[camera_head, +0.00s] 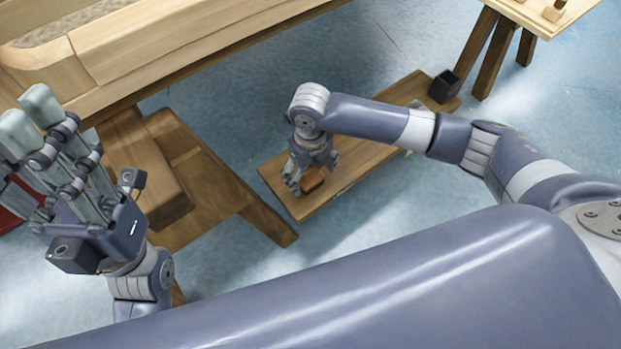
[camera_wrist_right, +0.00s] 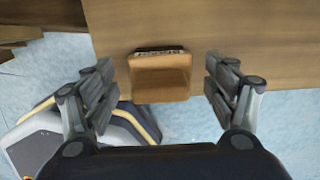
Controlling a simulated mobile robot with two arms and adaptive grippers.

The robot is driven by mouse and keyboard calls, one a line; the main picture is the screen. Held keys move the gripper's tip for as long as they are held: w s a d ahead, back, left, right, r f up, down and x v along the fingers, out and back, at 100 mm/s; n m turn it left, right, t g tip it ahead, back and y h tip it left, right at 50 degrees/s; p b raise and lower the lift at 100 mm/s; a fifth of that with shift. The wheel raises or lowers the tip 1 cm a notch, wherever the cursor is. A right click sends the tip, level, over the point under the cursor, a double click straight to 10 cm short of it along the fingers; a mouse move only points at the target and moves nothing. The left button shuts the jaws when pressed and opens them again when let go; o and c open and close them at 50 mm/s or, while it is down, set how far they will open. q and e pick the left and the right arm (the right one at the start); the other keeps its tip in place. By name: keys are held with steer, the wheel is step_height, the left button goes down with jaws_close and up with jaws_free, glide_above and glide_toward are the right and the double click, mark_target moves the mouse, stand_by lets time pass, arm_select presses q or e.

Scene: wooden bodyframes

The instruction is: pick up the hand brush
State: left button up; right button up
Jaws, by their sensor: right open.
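The hand brush (camera_wrist_right: 160,76) shows in the right wrist view as a small brown wooden block with a dark bristle strip along its far edge. In the head view it is a small orange-brown patch (camera_head: 313,183), partly hidden by my gripper, at the near end of a low wooden board. My right gripper (camera_head: 310,174) points down over it. In the right wrist view the open fingers (camera_wrist_right: 160,84) stand on either side of the brush, with a gap on both sides. My left gripper (camera_head: 28,114) is raised at the left, away from the brush, with its fingers pointing up.
The low board (camera_head: 372,143) lies diagonally across the blue floor, with a dark box (camera_head: 444,87) at its far end. A wooden trestle (camera_head: 215,180) stands left of it, below a large wooden frame (camera_head: 170,45). A small table (camera_head: 540,18) is at top right.

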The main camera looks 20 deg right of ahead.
step_height(320, 180, down, 2)
steer(key=shift+f+b, duration=0.25)
steer(key=shift+b, duration=0.1)
steer(key=shift+r, duration=0.1)
steer(key=c, duration=1.2)
steer(key=shift+o, duration=0.2)
